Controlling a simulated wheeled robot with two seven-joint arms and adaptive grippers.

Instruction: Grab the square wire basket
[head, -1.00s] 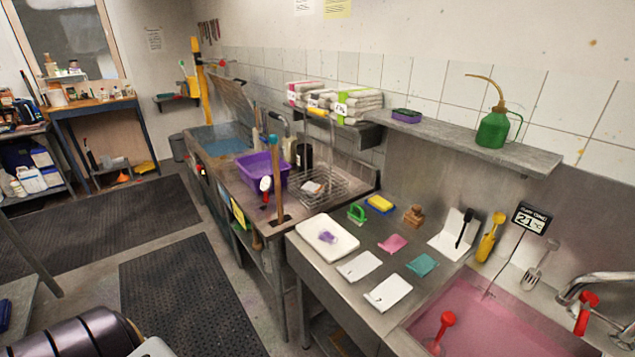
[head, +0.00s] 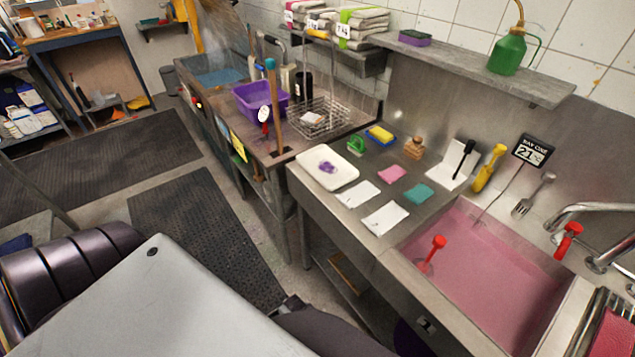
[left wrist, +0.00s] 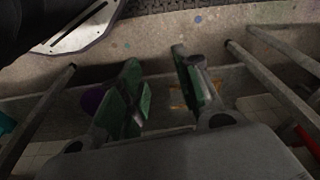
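The square wire basket (head: 326,128) stands on the steel counter at the back, right of the purple tub, with a small pale item (head: 312,118) in it. My left gripper (left wrist: 156,80) shows only in the left wrist view. Its two green-padded fingers are apart with nothing between them. The basket cannot be made out in that view, which shows the floor and dark table legs or rails. My right gripper is in neither view.
A purple tub (head: 258,100) and an upright wooden-handled tool (head: 274,110) stand left of the basket. A white tray (head: 345,178) lies in front of it. A shelf (head: 480,78) overhangs the counter's back. The pink-filled sink (head: 490,250) is at right. Black mats (head: 200,240) cover open floor.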

